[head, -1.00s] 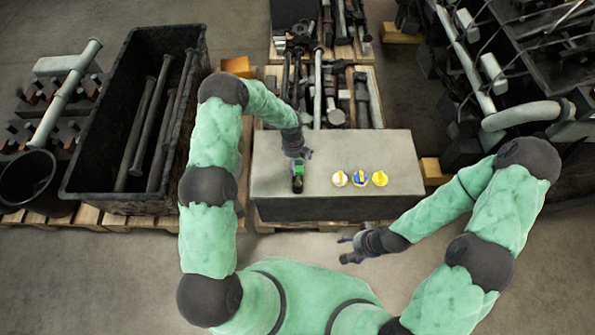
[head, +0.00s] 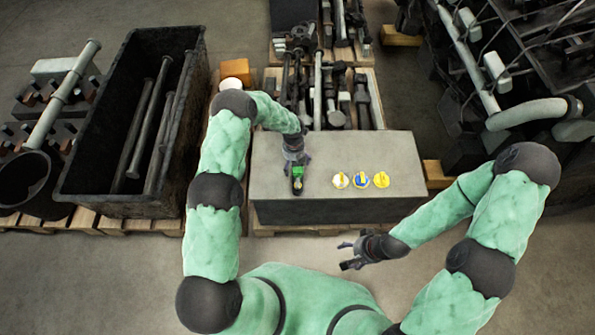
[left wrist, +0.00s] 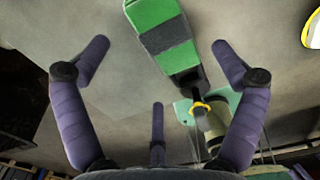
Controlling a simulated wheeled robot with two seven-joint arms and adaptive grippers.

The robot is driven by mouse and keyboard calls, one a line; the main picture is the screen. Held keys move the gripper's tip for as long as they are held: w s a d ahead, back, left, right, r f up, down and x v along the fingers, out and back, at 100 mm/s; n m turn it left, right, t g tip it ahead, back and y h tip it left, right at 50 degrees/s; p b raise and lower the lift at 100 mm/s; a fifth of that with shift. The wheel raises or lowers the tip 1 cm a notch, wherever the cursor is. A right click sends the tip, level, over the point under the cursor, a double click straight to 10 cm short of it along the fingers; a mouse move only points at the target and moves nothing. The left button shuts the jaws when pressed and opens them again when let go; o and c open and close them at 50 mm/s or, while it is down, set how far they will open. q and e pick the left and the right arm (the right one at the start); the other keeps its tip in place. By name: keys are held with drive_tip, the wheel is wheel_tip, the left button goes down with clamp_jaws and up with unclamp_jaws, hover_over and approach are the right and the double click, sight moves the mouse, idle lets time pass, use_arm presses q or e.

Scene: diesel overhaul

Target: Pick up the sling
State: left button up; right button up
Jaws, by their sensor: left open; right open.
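A green and dark grey banded piece, which I take for the sling (head: 297,185), lies on the grey bench top (head: 300,150) near its front left. In the left wrist view the sling (left wrist: 163,28) extends from the top edge down between two fingers, with a black end near a yellow ring. My left gripper (head: 297,163) is open over the sling's far end in the head view. In the left wrist view its fingers (left wrist: 160,60) are spread apart; I cannot tell whether they touch the sling. My right gripper (head: 350,254) is open and empty in front of the bench.
Several round caps (head: 361,180), yellow, blue and white, lie right of the sling. A black bin (head: 75,190) with long rods stands left. Pallets of metal parts (head: 335,95) lie behind the bench, and piped machinery (head: 470,80) stands right. The bench's right end is clear.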

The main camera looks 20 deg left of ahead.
sight(295, 167)
use_arm(q)
drive_tip(key=f, duration=0.1)
drive_tip(key=f+b, duration=0.1)
drive_tip(key=f, duration=0.2)
drive_tip(key=shift+s+d, duration=0.1)
drive_tip(key=shift+d, duration=0.15)
drive_tip(key=c, duration=1.5)
drive_tip(key=shift+r, duration=0.1)
drive_tip(key=shift+c, duration=0.2)
